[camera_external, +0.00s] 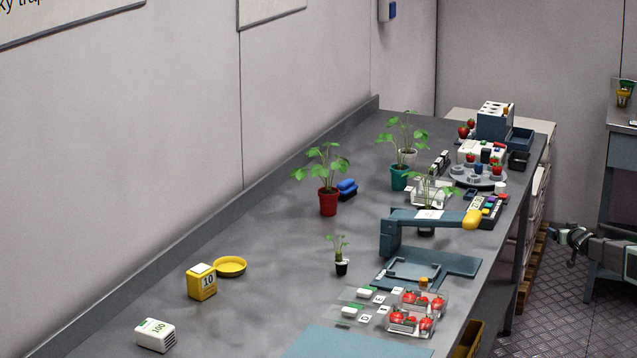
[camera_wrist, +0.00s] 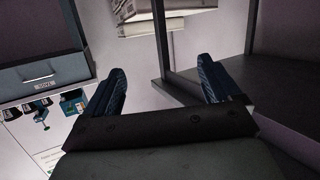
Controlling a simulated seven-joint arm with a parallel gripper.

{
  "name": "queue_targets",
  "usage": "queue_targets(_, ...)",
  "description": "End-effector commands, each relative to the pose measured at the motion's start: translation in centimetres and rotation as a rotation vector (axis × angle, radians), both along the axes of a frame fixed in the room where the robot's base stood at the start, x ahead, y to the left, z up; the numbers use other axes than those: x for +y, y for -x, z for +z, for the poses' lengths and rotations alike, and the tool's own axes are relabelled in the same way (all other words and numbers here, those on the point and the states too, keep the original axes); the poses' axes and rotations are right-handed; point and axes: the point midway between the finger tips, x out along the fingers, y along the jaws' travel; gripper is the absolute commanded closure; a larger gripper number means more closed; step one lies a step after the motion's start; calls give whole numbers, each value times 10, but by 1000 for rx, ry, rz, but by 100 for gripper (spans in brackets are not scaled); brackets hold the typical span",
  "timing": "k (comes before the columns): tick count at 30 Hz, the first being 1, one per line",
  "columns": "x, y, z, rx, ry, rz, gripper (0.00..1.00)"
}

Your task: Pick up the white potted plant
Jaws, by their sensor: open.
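The white potted plant (camera_external: 408,156) stands near the far end of the grey bench, partly hidden behind a plant in a teal pot (camera_external: 399,178). Its green leaves rise above the pot. My gripper (camera_external: 568,238) is at the right edge of the external view, off the bench over the floor side, well away from the plant. In the wrist view my gripper (camera_wrist: 165,88) has its two blue-grey fingers spread apart with nothing between them. The plant does not show in the wrist view.
A red-potted plant (camera_external: 328,203) and a small black-potted plant (camera_external: 341,268) stand on the bench (camera_external: 265,310). A blue-grey device (camera_external: 390,236) with a yellow end, a strawberry tray (camera_external: 402,328) and a round grey rack (camera_external: 478,179) line the right side.

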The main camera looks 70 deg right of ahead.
Motion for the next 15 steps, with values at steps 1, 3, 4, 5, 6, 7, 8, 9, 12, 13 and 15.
queue_targets(1,-11,-1,23,-28,3,-20,10)
queue_targets(3,-23,0,53,-67,3,-47,10)
queue_targets(4,-28,0,66,-85,1,-58,10)
queue_targets(5,-32,0,78,-101,0,-68,10)
queue_targets(6,-38,0,95,-125,-2,-81,10)
queue_targets(7,-42,0,107,-143,-4,-91,10)
queue_targets(8,-46,0,120,-161,-5,-99,10)
queue_targets(9,-51,0,137,-184,-8,-111,10)
queue_targets(12,-61,1,179,-243,-17,-135,10)
queue_targets(13,-64,1,192,-262,-18,-141,10)
queue_targets(15,-69,1,222,-304,-26,-153,10)
